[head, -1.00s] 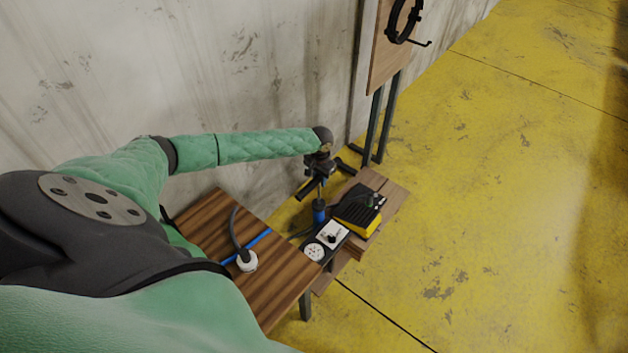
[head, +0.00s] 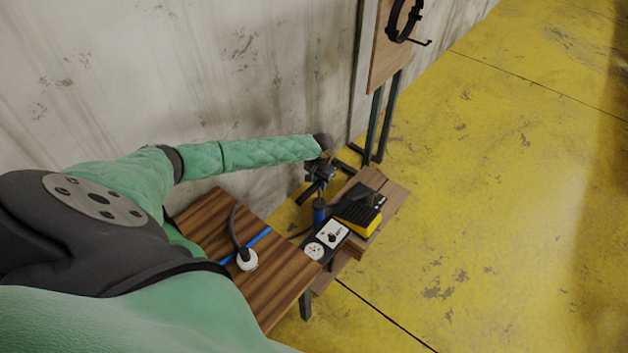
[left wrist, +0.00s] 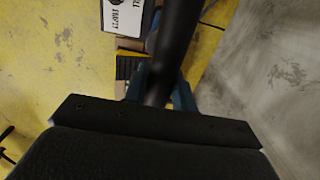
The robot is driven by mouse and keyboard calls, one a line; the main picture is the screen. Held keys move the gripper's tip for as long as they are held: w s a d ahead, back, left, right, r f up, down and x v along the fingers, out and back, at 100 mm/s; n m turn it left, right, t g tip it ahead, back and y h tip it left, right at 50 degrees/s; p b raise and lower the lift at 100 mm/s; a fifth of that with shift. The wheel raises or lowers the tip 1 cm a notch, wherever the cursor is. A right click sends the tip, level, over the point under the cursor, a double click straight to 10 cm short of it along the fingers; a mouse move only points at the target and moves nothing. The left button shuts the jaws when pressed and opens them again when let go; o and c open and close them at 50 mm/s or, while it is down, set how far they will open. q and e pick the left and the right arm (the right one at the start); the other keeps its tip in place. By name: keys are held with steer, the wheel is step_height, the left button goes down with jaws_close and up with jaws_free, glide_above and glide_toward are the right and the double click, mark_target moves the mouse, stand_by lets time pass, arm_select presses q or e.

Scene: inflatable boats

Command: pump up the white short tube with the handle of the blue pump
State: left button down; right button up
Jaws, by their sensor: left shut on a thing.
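The blue pump (head: 319,214) stands upright beside the small wooden bench, its lower part hidden. My left gripper (head: 319,178) is above it, shut on the black pump handle (head: 312,192). My right gripper is not in view.
A yellow and black foot pump (head: 359,214) lies on the bench (head: 388,195). The wall is close behind; the yellow floor at right is clear.

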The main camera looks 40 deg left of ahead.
arm_select(q)
step_height(320, 180, down, 7)
steer(key=b, duration=0.2)
steer(key=shift+s+b, duration=0.1)
steer(key=shift+b, duration=0.2)
steer(key=shift+s+a+f, duration=0.1)
steer(key=shift+f, duration=0.45)
